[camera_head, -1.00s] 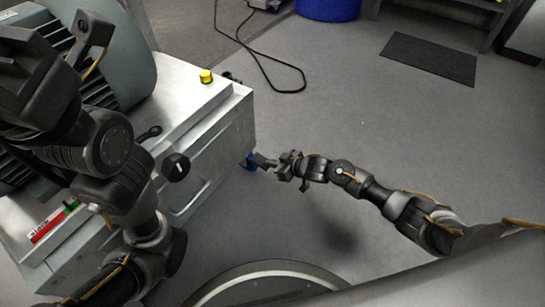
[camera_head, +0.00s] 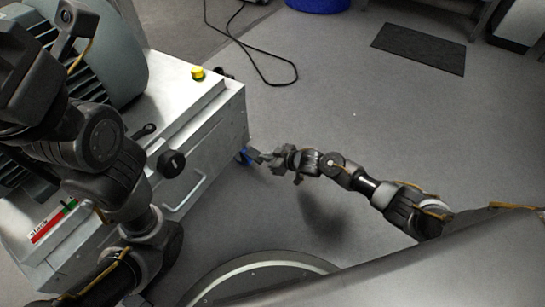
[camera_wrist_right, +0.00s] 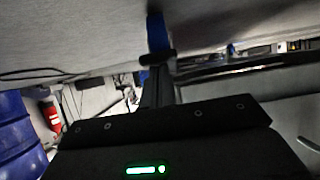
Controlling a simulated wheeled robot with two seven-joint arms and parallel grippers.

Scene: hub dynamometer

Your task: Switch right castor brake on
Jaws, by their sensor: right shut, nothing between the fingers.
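The blue castor (camera_head: 245,156) sits under the near right corner of the grey machine cabinet (camera_head: 215,130). It is small and mostly hidden, and the brake's position cannot be told. My right gripper (camera_head: 262,157) is shut and empty, low above the floor, with its tips at the castor's outer side. I cannot tell whether they touch it. In the right wrist view a blue part (camera_wrist_right: 156,32) shows straight beyond the shut fingertips (camera_wrist_right: 158,57). My left arm crosses the left side of the head view; its gripper cannot be made out.
A black knob (camera_head: 171,164) and a yellow button (camera_head: 198,73) are on the cabinet. A black cable (camera_head: 262,70) and a dark mat (camera_head: 419,48) lie on the floor. A blue drum (camera_wrist_right: 18,135) shows in the right wrist view.

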